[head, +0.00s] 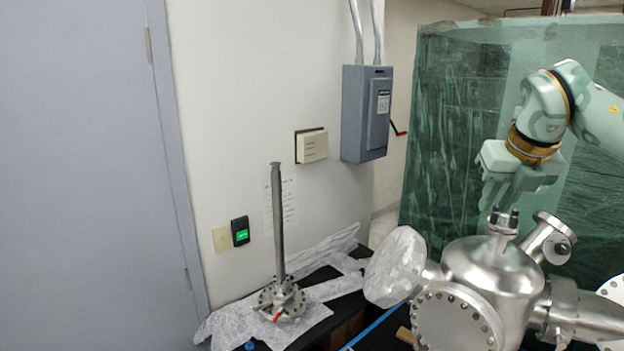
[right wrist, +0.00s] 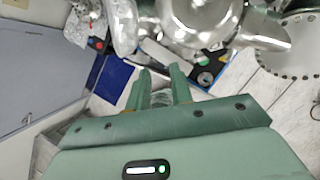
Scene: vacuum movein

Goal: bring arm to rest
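My right gripper (head: 497,203) hangs from my right arm at the right of the head view, fingers pointing down, beside and above the top port of a steel vacuum chamber (head: 487,268). In the head view I cannot tell how far it is from the port. The right wrist view shows its two green fingers (right wrist: 160,76) apart, with no object clearly held between them. The chamber (right wrist: 203,20) is beyond the fingertips there. My left gripper is not in view.
A steel rod on a bolted flange (head: 278,225) stands on a foil-covered black table left of the chamber. A foil-wrapped port (head: 396,266) sticks out leftward from the chamber. A grey electrical box (head: 366,113) is on the wall. A green translucent curtain (head: 455,130) hangs behind.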

